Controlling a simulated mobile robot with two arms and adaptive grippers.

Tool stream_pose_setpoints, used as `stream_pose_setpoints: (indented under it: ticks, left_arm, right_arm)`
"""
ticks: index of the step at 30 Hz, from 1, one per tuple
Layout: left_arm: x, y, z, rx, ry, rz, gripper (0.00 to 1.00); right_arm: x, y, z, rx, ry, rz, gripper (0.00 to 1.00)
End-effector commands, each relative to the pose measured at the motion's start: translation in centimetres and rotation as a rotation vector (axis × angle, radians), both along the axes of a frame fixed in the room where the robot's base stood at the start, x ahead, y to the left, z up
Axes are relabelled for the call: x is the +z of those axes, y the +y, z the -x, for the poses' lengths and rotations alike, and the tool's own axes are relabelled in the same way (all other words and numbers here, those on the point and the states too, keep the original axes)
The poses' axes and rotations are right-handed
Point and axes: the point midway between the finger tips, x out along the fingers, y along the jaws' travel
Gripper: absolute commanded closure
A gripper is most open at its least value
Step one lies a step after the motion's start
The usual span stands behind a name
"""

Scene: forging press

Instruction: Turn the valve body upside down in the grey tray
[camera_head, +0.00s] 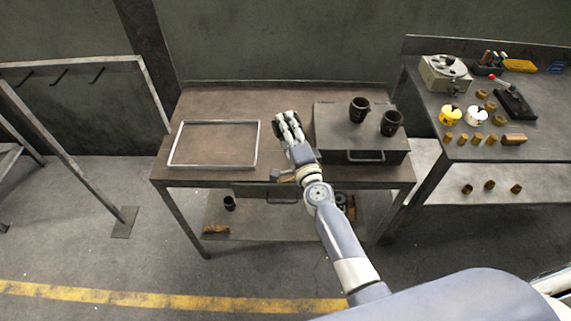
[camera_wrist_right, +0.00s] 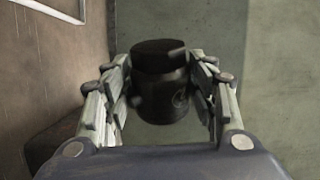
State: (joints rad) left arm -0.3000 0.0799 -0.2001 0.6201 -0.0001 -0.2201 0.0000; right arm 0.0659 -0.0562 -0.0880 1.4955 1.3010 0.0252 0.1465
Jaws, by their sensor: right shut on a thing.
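The grey tray (camera_head: 212,167) is a shallow rectangular tray with a thin light rim, empty, on the left half of the brown table. My right gripper (camera_head: 287,122) is to the right of the tray, above the table, shut on the valve body (camera_wrist_right: 158,85). In the right wrist view the valve body is a dark, rounded piece with a flat wider end, held between both fingers (camera_wrist_right: 160,95). In the head view the fingers hide most of it, and its turn is hard to tell. A corner of the tray rim also shows in the wrist view (camera_wrist_right: 50,10). My left gripper is not in view.
A dark metal box (camera_head: 338,140) right of my gripper carries two dark cups (camera_head: 359,109) (camera_head: 391,123). A second bench (camera_head: 430,120) at the right holds several brass pieces, a yellow and a white cup, and a device.

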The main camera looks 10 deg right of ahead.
Motion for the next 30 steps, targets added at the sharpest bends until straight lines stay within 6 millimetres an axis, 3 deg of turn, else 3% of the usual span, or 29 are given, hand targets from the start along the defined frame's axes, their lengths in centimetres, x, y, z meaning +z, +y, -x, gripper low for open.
stream_pose_setpoints:
  ticks: [13,24,30]
  left_arm:
    - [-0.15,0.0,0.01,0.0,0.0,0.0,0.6]
    - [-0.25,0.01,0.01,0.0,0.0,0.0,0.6]
    - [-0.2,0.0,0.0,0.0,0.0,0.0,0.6]
  right_arm:
    - [0.13,-0.02,-0.03,-0.002,0.006,-0.125,0.74]
    - [0.2,0.06,-0.03,0.0,0.049,-0.751,0.74]
    - [0.18,0.0,-0.04,0.001,0.055,-0.864,0.74]
